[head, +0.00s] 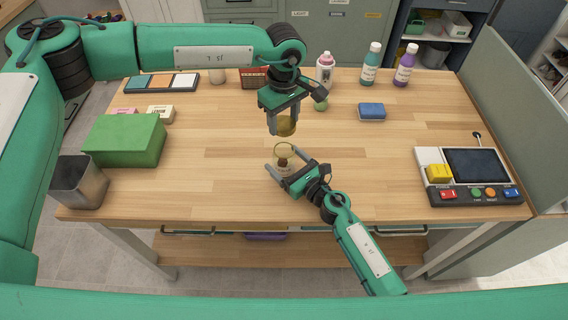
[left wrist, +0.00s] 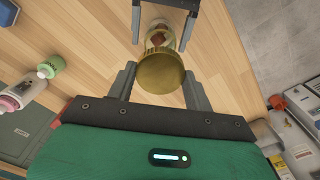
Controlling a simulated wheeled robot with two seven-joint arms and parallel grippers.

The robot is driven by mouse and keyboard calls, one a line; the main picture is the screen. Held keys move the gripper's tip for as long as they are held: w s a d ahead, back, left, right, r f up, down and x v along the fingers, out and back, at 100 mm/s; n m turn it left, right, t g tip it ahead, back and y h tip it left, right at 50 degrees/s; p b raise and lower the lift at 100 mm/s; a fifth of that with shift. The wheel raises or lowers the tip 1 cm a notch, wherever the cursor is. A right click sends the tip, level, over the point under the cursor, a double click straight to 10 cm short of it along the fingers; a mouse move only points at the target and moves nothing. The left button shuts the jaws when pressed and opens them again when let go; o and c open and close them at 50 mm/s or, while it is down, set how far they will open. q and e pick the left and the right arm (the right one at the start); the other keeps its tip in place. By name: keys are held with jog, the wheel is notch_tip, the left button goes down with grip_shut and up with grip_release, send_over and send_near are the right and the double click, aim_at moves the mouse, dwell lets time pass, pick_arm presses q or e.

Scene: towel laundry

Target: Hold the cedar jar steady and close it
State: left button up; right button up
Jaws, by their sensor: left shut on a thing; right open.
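The gold lid (head: 287,127) is between the fingers of my left gripper (head: 284,124), which is shut on it. The lid is also large in the left wrist view (left wrist: 161,73). The clear jar (head: 284,151) stands open on the table below the lid, with brownish pieces inside; a gap shows between lid and jar in the head view. My right gripper (head: 287,167) is open, low at the near side of the jar. In the left wrist view its fingers (left wrist: 163,26) lie on either side of the jar (left wrist: 161,36); contact cannot be told.
A green box (head: 125,140) and a metal bin (head: 79,183) stand at the left. A control panel with a yellow block (head: 439,173) is at the right. The wood around the jar is clear.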

jog(key=shift+x, duration=1.15)
jog(key=shift+c, duration=0.4)
jog(key=c, duration=1.4)
pick_arm(q)
send_over(284, 140)
jog(key=s, duration=0.2)
jog(key=shift+s+f, duration=0.1)
jog(key=shift+f, duration=2.4)
jog(key=shift+f, duration=0.85)
jog(key=shift+f, duration=0.55)
